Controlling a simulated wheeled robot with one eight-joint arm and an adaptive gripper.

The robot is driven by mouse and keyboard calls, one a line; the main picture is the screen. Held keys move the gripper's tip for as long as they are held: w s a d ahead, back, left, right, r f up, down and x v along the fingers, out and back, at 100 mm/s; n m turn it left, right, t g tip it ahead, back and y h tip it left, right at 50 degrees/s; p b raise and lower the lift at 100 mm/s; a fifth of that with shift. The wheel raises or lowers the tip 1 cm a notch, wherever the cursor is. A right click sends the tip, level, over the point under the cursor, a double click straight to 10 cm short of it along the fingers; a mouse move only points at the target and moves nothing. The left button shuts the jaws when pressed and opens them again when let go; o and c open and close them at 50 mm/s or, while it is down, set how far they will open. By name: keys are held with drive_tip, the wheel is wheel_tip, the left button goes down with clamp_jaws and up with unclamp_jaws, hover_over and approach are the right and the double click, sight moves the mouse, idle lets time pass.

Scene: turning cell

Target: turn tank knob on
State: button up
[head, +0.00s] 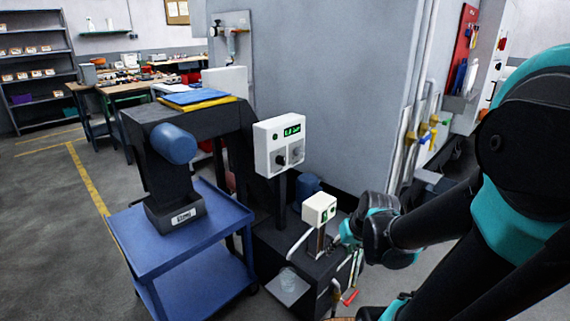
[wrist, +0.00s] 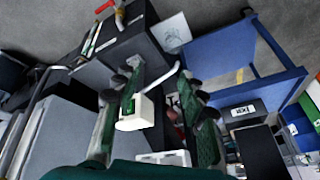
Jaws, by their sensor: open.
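A small white box (head: 319,208) with a green mark stands on a post above a dark floor tank (head: 288,258). In the wrist view the white box (wrist: 138,112) lies between my gripper's fingers, nearer the left one; no contact can be made out. My gripper (head: 345,230) is open just right of the box in the head view; its two green-padded fingers (wrist: 155,88) stand apart in the wrist view. A larger white control box (head: 280,145) with a lit green display, a black knob (head: 281,160) and a grey knob stands behind. A knob on the small box cannot be made out.
A blue cart (head: 165,240) with a dark bin stands left of the tank. A grey machine wall (head: 340,90) rises behind. Open floor lies at the far left.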

drive_tip(key=shift+o, duration=0.9)
drive_tip(key=w+a+r+n+t+y, duration=0.1)
drive_tip(key=w+a+r+n+y, duration=0.1)
drive_tip(key=w, duration=0.6)
drive_tip(key=a+y, duration=0.1)
drive_tip(key=a, duration=0.1)
drive_tip(key=shift+w+a+r, duration=0.15)
drive_tip(key=shift+w+a, duration=0.15)
drive_tip(key=shift+w, duration=0.1)
drive_tip(key=n+t+y, duration=0.5)
drive_tip(key=t+y, duration=0.1)
drive_tip(key=y, duration=0.3)
approach(281, 160)
drive_tip(key=x, duration=0.8)
drive_tip(key=shift+w+d+f, duration=0.2)
drive_tip(key=shift+w+f, duration=0.15)
drive_tip(key=shift+w, duration=0.05)
drive_tip(key=shift+c, duration=0.6)
drive_tip(key=c, duration=1)
drive_tip(key=shift+c, duration=0.2)
